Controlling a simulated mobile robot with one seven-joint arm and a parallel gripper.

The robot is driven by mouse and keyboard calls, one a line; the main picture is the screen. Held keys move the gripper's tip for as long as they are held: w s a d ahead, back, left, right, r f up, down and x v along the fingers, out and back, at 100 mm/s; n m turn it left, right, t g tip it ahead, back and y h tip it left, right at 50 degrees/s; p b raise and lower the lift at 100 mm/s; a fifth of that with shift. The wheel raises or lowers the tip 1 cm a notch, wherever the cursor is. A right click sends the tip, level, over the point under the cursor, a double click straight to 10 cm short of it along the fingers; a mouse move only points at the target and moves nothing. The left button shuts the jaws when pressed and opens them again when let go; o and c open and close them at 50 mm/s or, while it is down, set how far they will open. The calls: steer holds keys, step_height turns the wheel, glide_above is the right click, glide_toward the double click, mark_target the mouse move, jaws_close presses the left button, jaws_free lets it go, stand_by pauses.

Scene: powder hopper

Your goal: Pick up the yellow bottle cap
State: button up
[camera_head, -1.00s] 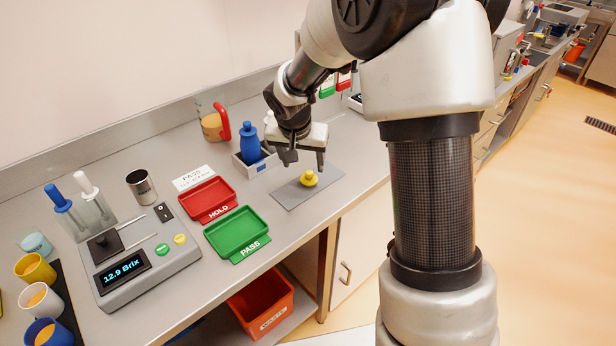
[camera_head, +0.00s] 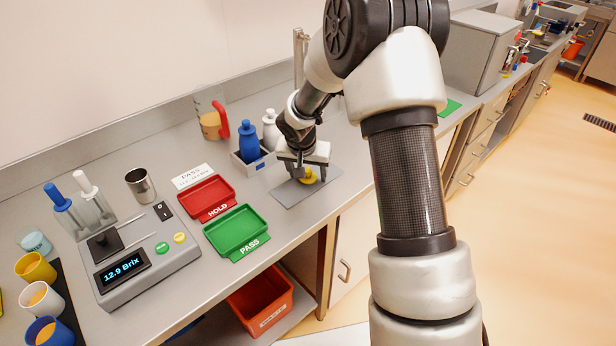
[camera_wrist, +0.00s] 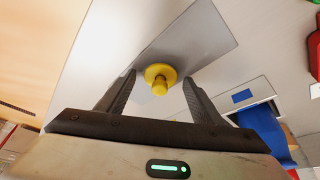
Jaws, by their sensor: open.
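The yellow bottle cap (camera_head: 309,177) sits on a grey mat (camera_head: 291,194) on the counter. It has a wide round base and a narrower knob on top. In the wrist view the cap (camera_wrist: 160,78) lies between and slightly beyond the two fingertips. My gripper (camera_head: 308,176) points down over the mat, close to the cap, and partly covers it in the head view. In the wrist view my gripper (camera_wrist: 159,80) is open, with a gap on both sides of the cap.
A grey bin (camera_head: 251,168) with a blue bottle (camera_head: 249,142) and a white bottle (camera_head: 271,130) stands just behind the mat. The red HOLD tray (camera_head: 207,199) and green PASS tray (camera_head: 237,231) lie to the left. The counter's front edge is near the mat.

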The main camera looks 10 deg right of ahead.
steer(key=c, duration=1.1)
